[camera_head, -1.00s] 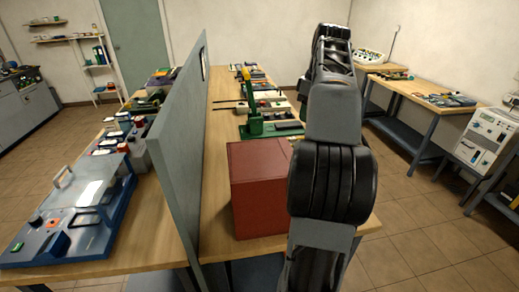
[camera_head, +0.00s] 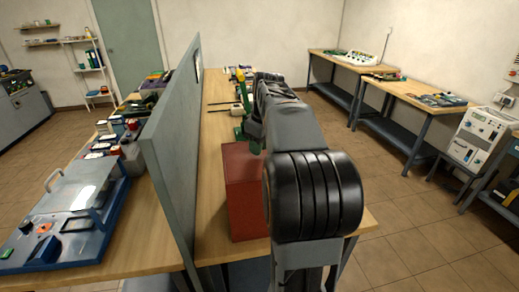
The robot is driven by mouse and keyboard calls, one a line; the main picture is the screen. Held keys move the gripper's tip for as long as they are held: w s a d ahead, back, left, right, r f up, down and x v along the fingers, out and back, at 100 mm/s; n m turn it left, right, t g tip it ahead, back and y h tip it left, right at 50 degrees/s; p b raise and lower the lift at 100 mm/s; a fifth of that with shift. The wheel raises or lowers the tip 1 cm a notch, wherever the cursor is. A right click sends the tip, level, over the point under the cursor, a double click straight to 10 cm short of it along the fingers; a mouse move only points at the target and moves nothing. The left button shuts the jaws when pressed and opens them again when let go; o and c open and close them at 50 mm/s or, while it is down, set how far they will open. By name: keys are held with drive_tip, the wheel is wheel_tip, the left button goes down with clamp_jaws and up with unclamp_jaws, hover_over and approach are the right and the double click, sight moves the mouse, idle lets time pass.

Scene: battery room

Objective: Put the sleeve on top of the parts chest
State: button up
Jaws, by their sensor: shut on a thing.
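A dark red box-shaped chest (camera_head: 242,200), which I take to be the parts chest, stands on the near end of the wooden bench, right of the grey divider. My arm covers its right side and part of its top. What shows of its top is bare. My arm reaches forward over the bench, past the chest. Its far end lies behind my own arm links, so I cannot make out my gripper's fingers or anything between them. I cannot make out the sleeve.
A grey upright divider (camera_head: 176,150) runs along the bench's left side. A green tool (camera_head: 240,122) stands behind the chest, partly hidden by my arm. A blue-based device (camera_head: 75,215) sits left of the divider. Side benches (camera_head: 420,98) stand at the right, with open floor between.

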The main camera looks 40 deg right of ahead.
drive_tip(key=shift+f, duration=0.65)
drive_tip(key=shift+f, duration=0.1)
drive_tip(key=o, duration=0.9)
drive_tip(key=shift+c, duration=0.2)
wheel_tip(320, 180, up, 12)
drive_tip(key=s+p, duration=0.1)
drive_tip(key=shift+s+d, duration=0.35)
drive_tip(key=shift+s, duration=0.05)
